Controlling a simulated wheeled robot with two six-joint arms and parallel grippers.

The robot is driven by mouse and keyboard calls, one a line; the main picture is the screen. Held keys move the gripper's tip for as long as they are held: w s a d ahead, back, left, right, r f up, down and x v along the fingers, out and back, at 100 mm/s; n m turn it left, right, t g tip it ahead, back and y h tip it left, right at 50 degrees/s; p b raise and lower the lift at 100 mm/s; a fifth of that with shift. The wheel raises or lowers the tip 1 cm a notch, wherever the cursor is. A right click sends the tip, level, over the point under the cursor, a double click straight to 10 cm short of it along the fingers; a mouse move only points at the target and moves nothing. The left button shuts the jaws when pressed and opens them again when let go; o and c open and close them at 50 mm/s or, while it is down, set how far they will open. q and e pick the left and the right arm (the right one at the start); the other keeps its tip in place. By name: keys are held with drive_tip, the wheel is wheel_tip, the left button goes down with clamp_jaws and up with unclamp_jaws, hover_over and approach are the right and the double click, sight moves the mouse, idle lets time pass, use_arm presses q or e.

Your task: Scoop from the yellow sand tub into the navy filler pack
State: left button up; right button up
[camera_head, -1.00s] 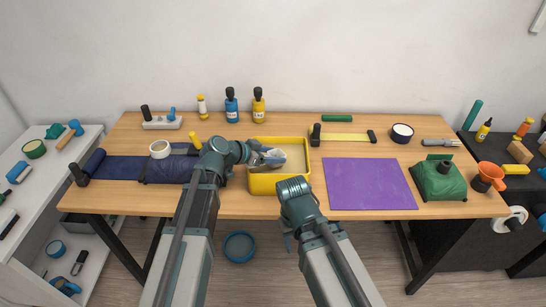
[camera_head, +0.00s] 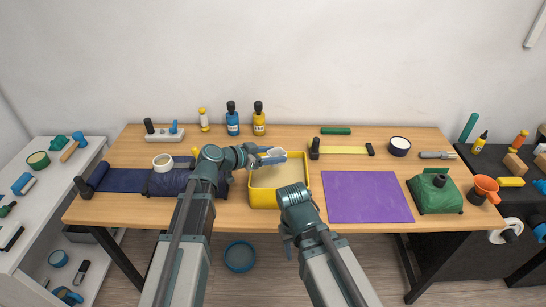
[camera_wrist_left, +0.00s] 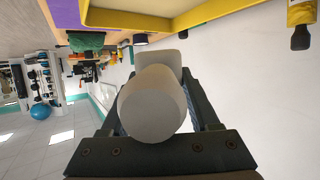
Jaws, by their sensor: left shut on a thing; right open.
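The yellow sand tub (camera_head: 279,200) stands at the middle front of the table, with pale sand inside. My left gripper (camera_head: 257,156) is shut on a pale grey-white scoop (camera_head: 272,155), above the back left part of the tub. In the left wrist view the scoop (camera_wrist_left: 152,103) is a rounded pale body between the jaws; its contents cannot be seen. The navy filler pack (camera_head: 172,184) lies to the left of the tub, with a white-rimmed round opening on top, partly hidden by my left arm. My right gripper (camera_head: 288,246) is open and empty, low in front of the tub.
A purple mat (camera_head: 368,197) and a green pack (camera_head: 434,194) lie to the right. Blue (camera_head: 232,120) and yellow (camera_head: 259,119) bottles stand behind the tub. A navy roll (camera_head: 97,176) lies at far left. A black-ended yellow strip (camera_head: 342,150) lies behind the mat.

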sight(274, 154)
use_arm(q)
drive_tip(key=shift+r+t+h+p, duration=0.35)
drive_tip(key=shift+r+p, duration=0.55)
drive_tip(key=shift+r, duration=1.1)
drive_tip(key=shift+s+d, duration=0.1)
